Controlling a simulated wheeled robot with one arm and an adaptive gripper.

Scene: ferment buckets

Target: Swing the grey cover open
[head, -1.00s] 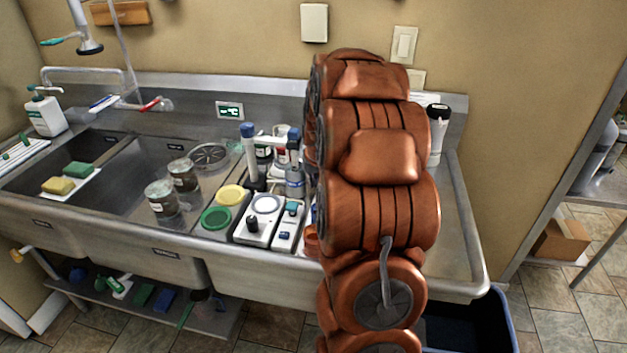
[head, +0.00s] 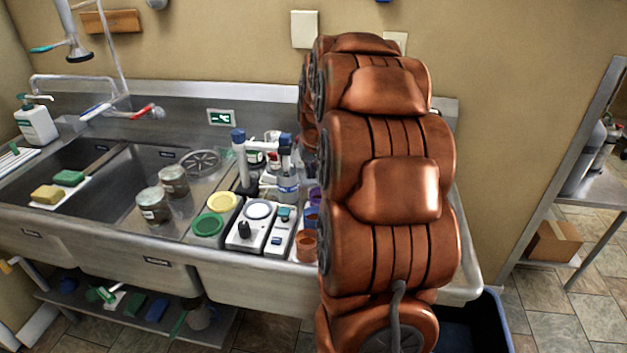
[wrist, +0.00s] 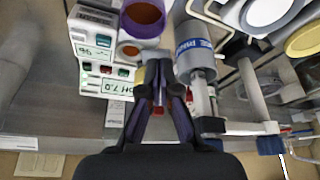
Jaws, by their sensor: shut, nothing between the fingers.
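In the wrist view my gripper (wrist: 158,72) is shut and empty, its fingertips together between a grey-topped container with a blue label (wrist: 196,56) and a small white pH meter (wrist: 100,45). Whether the fingertips touch the container cannot be told. This container also shows in the head view (head: 288,188), left of my arm, among the items at the back of the counter. It is the likeliest grey cover, but I cannot be sure, and no hinge is clear. My gripper is hidden behind my copper arm in the head view.
A purple cup (wrist: 146,18) is close to my fingertips. White devices (head: 250,226), green (head: 208,224) and yellow (head: 222,202) lids and an orange cup (head: 306,245) crowd the counter. The sink basin (head: 110,195) is at the left; the wall (head: 230,60) is close behind.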

